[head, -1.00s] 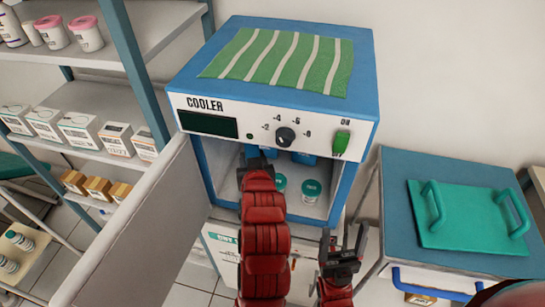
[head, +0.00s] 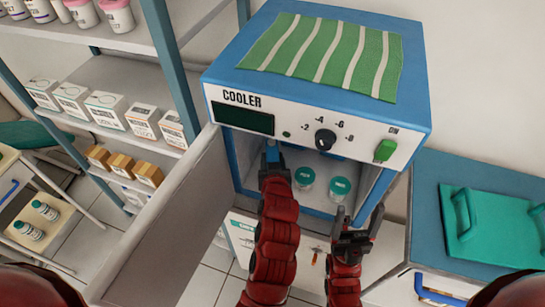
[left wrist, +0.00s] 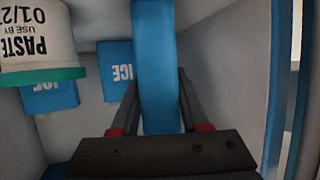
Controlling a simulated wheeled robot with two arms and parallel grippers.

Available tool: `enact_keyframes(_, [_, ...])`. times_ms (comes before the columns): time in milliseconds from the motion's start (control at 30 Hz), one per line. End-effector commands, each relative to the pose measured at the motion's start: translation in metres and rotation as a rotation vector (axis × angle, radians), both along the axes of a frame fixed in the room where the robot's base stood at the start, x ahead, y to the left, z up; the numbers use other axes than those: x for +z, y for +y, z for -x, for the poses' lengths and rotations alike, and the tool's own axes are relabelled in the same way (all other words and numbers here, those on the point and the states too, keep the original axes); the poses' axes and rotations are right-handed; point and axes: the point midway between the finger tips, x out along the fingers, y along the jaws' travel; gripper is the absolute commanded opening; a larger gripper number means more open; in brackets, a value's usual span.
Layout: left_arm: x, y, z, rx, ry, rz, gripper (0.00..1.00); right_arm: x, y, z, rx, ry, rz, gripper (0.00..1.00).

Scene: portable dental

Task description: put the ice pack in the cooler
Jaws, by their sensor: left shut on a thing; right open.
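The cooler (head: 225,97) is a blue and white box with its door (head: 165,225) swung open to the left. My left gripper (head: 272,160) reaches into its opening and is shut on a blue ice pack (head: 271,152). In the left wrist view this ice pack (left wrist: 155,70) stands edge-on between the fingers, inside the white interior. Whether it touches the cooler's floor is hidden. Two more blue packs marked ICE, one in the middle (left wrist: 115,72) and one at left (left wrist: 50,98), are beyond it. My right gripper (head: 355,222) is open and empty, in front of the cooler's lower right edge.
Jars with teal lids (head: 340,188) stand inside the cooler to the right of my left gripper; one jar (left wrist: 38,42) shows close by in the wrist view. A striped green cloth (head: 325,57) lies on top. Shelves (head: 110,75) are at left, a teal tray (head: 490,228) at right.

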Motion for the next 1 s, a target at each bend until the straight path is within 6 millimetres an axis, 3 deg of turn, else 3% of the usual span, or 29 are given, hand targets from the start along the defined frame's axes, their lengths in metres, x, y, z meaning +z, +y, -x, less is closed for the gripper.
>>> enact_keyframes(333, [-0.004, 0.0, -0.001, 0.001, -0.004, 0.002, 0.0, -0.004, 0.0, 0.0, 0.0, 0.0, 0.0, 0.75])
enact_keyframes(367, [-0.002, 0.0, -0.001, 0.001, -0.004, 0.002, 0.5, -0.003, 0.0, 0.0, 0.0, 0.0, 0.0, 0.75])
enact_keyframes(500, [-0.002, 0.0, 0.0, 0.001, -0.004, 0.002, 0.75, -0.002, 0.0, 0.0, 0.0, 0.0, 0.0, 0.75])
enact_keyframes(867, [0.003, 0.0, 0.0, 0.002, -0.003, 0.001, 0.75, 0.003, 0.0, 0.0, 0.0, 0.0, 0.0, 0.75])
enact_keyframes(1000, [0.007, -0.003, 0.016, -0.003, -0.007, 0.003, 0.75, -0.003, 0.0, 0.0, 0.0, 0.0, 0.0, 0.75])
